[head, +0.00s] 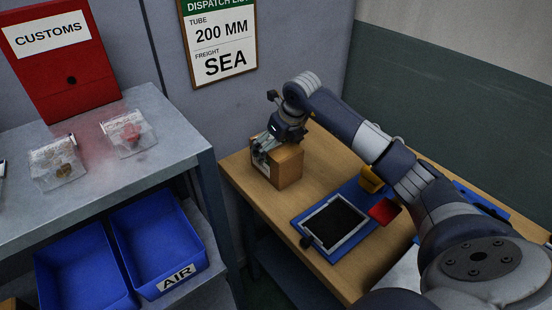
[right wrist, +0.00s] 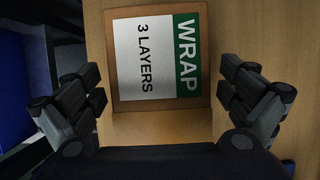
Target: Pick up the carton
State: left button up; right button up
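A brown carton (head: 287,167) stands on the wooden table in the head view, near the back wall. A white and green label reading WRAP 3 LAYERS is on the carton (right wrist: 158,106) in the right wrist view. My right gripper (head: 268,146) is at the carton's upper part in the head view. In the right wrist view, the fingers of my right gripper (right wrist: 161,100) are open, one on each side of the carton's lower end, with small gaps visible. My left gripper is not in view.
On the wooden table (head: 333,273), a blue board holds a dark framed panel (head: 336,222), with a red piece (head: 384,211) and a yellow piece (head: 371,180) beside it. The grey bench at left carries a red CUSTOMS box (head: 62,75) and bagged items; blue bins (head: 152,243) sit below.

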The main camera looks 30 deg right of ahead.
jog(key=c, duration=1.4)
jog(key=shift+r, duration=0.1)
jog(key=shift+c, duration=1.4)
jog(key=shift+r, duration=0.1)
